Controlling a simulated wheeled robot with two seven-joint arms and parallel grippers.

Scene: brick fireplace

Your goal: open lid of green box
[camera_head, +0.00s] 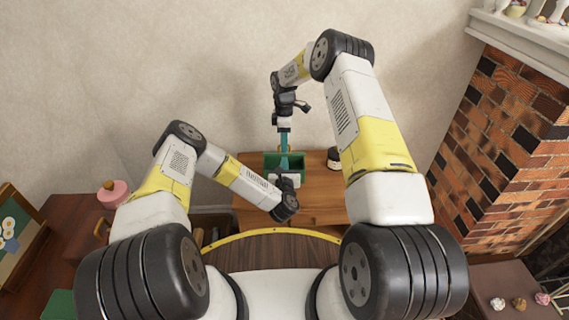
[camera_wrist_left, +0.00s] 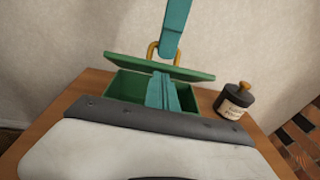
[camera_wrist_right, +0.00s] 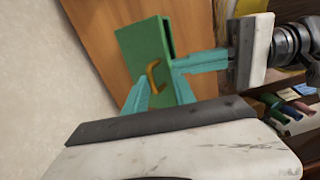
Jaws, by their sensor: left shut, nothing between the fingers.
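The green box (camera_head: 270,163) stands on a wooden cabinet, and its body shows in the left wrist view (camera_wrist_left: 125,85). Its green lid (camera_wrist_left: 190,73) is tilted partly up, with a gap below its front edge. A gold loop handle (camera_wrist_right: 153,75) sits on the lid. My left gripper (camera_wrist_left: 165,90) is shut and empty, with its teal fingers at the gap between lid and box; exact contact is unclear. My right gripper (camera_wrist_right: 160,95) comes down from above, its teal fingers apart, near the handle. In the head view the arms partly hide the box.
A dark jar with a wooden knob (camera_wrist_left: 235,100) stands right of the box on the cabinet top (camera_head: 315,185). The wall is close behind. A brick fireplace (camera_head: 500,140) stands to the right. A pink pot (camera_head: 113,192) is at the left.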

